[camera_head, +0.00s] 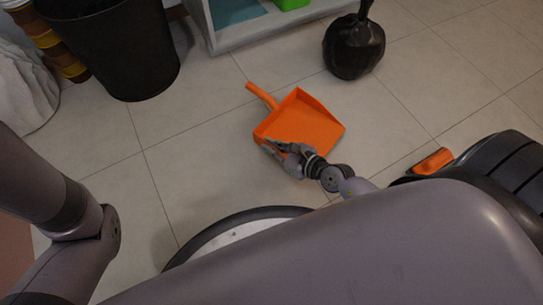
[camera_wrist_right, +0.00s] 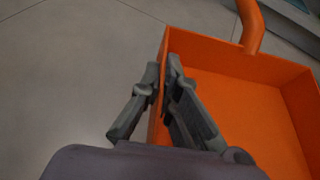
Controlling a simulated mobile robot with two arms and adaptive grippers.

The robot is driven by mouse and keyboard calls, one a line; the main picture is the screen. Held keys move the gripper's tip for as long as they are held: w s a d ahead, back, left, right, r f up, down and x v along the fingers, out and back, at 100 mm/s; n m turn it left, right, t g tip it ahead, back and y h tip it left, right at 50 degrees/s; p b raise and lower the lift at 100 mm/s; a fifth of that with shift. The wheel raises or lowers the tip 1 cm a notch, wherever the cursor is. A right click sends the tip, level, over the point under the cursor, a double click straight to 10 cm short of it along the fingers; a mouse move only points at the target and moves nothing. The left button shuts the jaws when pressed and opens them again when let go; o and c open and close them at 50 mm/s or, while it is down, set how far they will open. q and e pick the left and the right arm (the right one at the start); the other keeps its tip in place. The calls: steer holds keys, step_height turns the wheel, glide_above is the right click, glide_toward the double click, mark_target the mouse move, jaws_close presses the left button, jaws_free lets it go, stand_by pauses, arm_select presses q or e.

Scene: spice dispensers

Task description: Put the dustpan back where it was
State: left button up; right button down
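The orange dustpan (camera_head: 312,124) is at the middle of the head view, over the tiled floor, its handle pointing to the upper left. I cannot tell whether it rests on the floor or is slightly raised. My right gripper (camera_head: 268,144) is at its near left edge. In the right wrist view, the fingers (camera_wrist_right: 166,78) straddle one side wall of the dustpan (camera_wrist_right: 245,105), one inside and one outside, and are closed on it. My left arm shows at the left of the head view, but its gripper is out of view.
A black bin (camera_head: 115,50) stands at the upper left, near a white cloth-like bundle (camera_head: 25,90). A black tied bag (camera_head: 354,46) sits behind the dustpan, near a white shelf unit (camera_head: 235,38). A small orange object (camera_head: 433,161) lies at right. Floor left of the dustpan is clear.

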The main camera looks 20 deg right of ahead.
steer(key=shift+f+b, duration=2.45)
steer(key=shift+f, duration=0.7)
steer(key=shift+r, duration=0.15)
steer(key=c, duration=2.3)
jaws_free()
steer(key=shift+f, duration=0.2)
steer(key=o, duration=0.5)
